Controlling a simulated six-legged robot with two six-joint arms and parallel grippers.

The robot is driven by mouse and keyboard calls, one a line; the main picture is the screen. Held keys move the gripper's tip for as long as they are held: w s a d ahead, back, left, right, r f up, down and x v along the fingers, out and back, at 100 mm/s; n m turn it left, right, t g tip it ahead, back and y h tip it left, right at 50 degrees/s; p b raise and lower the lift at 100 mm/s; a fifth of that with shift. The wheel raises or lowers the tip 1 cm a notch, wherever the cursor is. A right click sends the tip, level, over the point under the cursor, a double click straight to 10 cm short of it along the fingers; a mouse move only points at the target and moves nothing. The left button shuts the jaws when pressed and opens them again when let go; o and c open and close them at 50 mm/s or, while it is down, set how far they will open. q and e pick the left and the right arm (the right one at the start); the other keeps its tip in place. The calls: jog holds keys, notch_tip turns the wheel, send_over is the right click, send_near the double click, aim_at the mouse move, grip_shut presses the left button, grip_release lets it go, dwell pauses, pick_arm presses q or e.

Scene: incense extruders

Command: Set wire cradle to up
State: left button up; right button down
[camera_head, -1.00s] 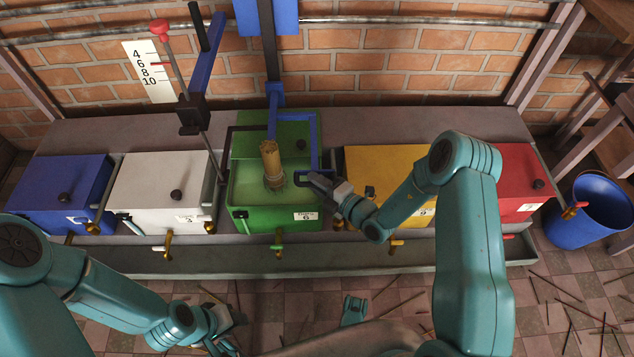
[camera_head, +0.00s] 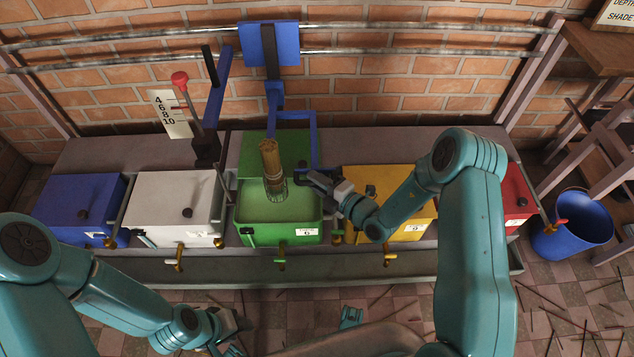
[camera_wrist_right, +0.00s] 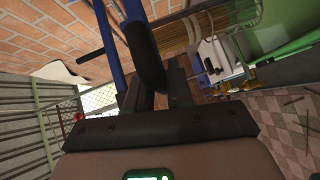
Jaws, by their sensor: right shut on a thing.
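The wire cradle (camera_head: 275,191) holds an upright bundle of brown sticks (camera_head: 269,158) over the open green vat (camera_head: 245,213), low above or partly in the pale green liquid. A blue bracket (camera_head: 313,140) runs from the post down beside the cradle. My right gripper (camera_head: 312,178) is at its lower end, shut on the dark handle; the fingers cover most of the handle. The right wrist view shows the black handle (camera_wrist_right: 145,55) at the fingers and the cradle wires (camera_wrist_right: 225,20) beyond. My left gripper (camera_head: 236,336) is low at the front, open and empty.
Blue (camera_head: 75,195), white (camera_head: 165,195) and yellow (camera_head: 385,185) lidded boxes and a red one (camera_head: 515,200) flank the vat. Taps line the front above a trough (camera_head: 350,266). A depth scale (camera_head: 171,117) hangs behind. A blue bucket (camera_head: 578,225) stands right.

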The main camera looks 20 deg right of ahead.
notch_tip(320, 180, up, 3)
jog(key=shift+r+p, duration=0.15)
jog(key=shift+p, duration=0.7)
pick_arm(q)
notch_tip(320, 180, up, 3)
jog(key=shift+f, duration=0.2)
pick_arm(e)
jog(key=c, duration=1.1)
grip_release()
pick_arm(q)
notch_tip(320, 180, up, 2)
jog(key=shift+r+p, duration=0.2)
jog(key=shift+p, duration=0.9)
pick_arm(e)
jog(key=v, duration=1.6)
jog(key=shift+s, duration=0.25)
